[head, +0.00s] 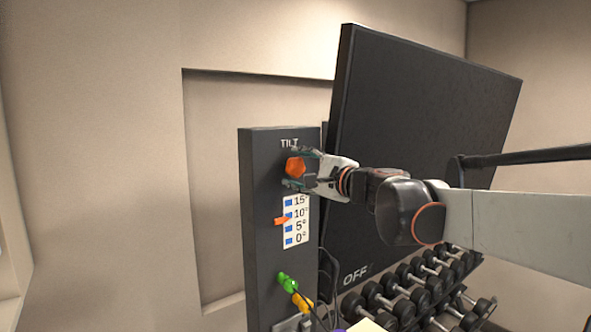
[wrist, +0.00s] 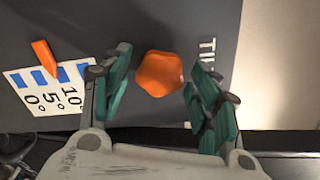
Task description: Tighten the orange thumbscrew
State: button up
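The orange thumbscrew (head: 295,167) is a lobed knob on the dark panel (head: 262,215), just under the word TILT. In the wrist view the thumbscrew (wrist: 160,73) lies between the two teal fingers of my gripper (wrist: 158,90). The fingers stand apart on either side, with a visible gap to the knob on each side. In the head view my gripper (head: 304,170) reaches the panel from the right, its fingers above and below the knob.
Green (head: 287,283) and yellow (head: 301,302) plugs with cables sit low on the panel. A large dark tilted board (head: 420,120) marked OFF stands behind my arm. Several dumbbells (head: 420,285) lie on a rack at lower right. The wall left of the panel is clear.

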jog(key=v, duration=0.6)
dwell(0.5)
jog(key=v, duration=0.7)
jog(key=s+f+n+g+h+b, duration=0.1)
jog(key=s+f+n+g+b, duration=0.15)
jog(key=s+f+b, duration=0.65)
jog(key=f+n+g+h+b, duration=0.1)
jog(key=f+n+h+b, duration=0.15)
jog(key=f, duration=1.25)
jog(key=s+f+n+g+h+b, duration=0.15)
jog(key=s+f+n+b, duration=0.35)
jog(key=f, duration=0.6)
jog(key=s+d+f+n+h+b, duration=0.1)
jog(key=s+d+f+h+b, duration=0.1)
jog(key=f, duration=0.7)
jog(key=s+d+f+n+g+h+b, duration=0.1)
jog(key=s+d+f+n+b, duration=0.1)
jog(key=s+d+f+b, duration=0.2)
jog(key=s+d+f+n+g+h+b, duration=0.1)
jog(key=s+d+f+b, duration=0.3)
jog(key=f+b, duration=0.5)
notch_tip(320, 180, down, 6)
jog(key=shift+s+r+n+h, duration=0.1)
jog(key=shift+s+n+h, duration=0.3)
jog(key=shift+s+h, duration=0.45)
